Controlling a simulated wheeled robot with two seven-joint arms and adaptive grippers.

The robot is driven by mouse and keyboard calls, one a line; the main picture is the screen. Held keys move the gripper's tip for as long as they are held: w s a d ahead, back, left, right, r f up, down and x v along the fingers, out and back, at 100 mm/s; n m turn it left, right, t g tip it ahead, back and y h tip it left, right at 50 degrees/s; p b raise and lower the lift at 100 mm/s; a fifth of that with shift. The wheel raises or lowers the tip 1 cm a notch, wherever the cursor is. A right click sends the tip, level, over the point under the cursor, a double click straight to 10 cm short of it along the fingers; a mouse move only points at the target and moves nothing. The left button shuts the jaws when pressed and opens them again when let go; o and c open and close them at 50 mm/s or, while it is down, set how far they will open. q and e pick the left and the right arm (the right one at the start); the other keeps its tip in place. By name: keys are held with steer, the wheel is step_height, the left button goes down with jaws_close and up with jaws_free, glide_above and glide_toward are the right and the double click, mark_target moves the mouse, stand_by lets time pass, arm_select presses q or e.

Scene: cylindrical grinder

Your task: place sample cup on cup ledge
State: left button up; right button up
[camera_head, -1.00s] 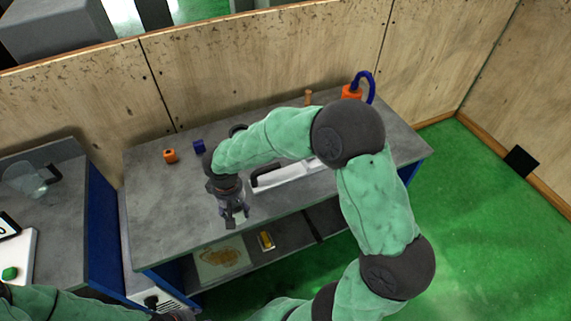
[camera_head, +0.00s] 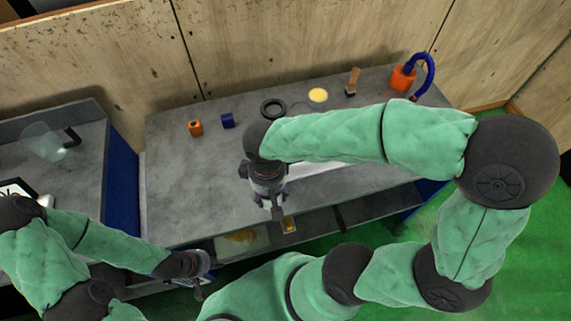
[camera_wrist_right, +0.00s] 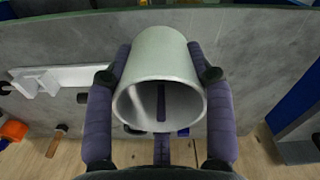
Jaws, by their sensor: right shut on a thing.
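The sample cup (camera_wrist_right: 160,85) is a plain grey, hollow cylinder in the right wrist view, with its open mouth facing the camera. My right gripper (camera_wrist_right: 160,90) is shut on it, one purple finger on each side. In the head view my right gripper (camera_head: 272,205) points down near the front edge of the grey workbench, and the cup barely shows there. My left gripper (camera_head: 198,290) hangs low at the front left, below the bench top; its fingers are too small to judge. I cannot pick out the cup ledge with certainty.
The grey workbench (camera_head: 185,190) holds an orange block (camera_head: 195,127), a blue block (camera_head: 227,121), a black ring (camera_head: 273,107), a yellow disc (camera_head: 318,95), a brush (camera_head: 352,82) and an orange item with a blue hose (camera_head: 403,78). A white fixture (camera_wrist_right: 70,77) lies on it.

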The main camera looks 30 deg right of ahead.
steer(key=w+d+f+b, duration=0.1)
steer(key=w+f, duration=0.2)
steer(key=w+d+f+b, duration=0.1)
steer(key=w+d+f, duration=0.1)
steer(key=w+f, duration=0.1)
steer(key=w+d+f+b, duration=0.2)
steer(key=w+f, duration=0.1)
steer(key=w, duration=0.2)
steer(key=shift+w, duration=0.25)
steer(key=shift+w+d+f+b, duration=0.1)
steer(key=shift+w+f+b, duration=0.1)
steer(key=shift+f+b, duration=0.55)
steer(key=shift+w+d+f+b, duration=0.15)
steer(key=shift+f+b, duration=0.1)
steer(key=shift+f, duration=0.9)
steer(key=shift+a, duration=0.1)
steer(key=shift+f, duration=0.15)
steer(key=o, duration=1.3)
steer(key=shift+c, duration=0.2)
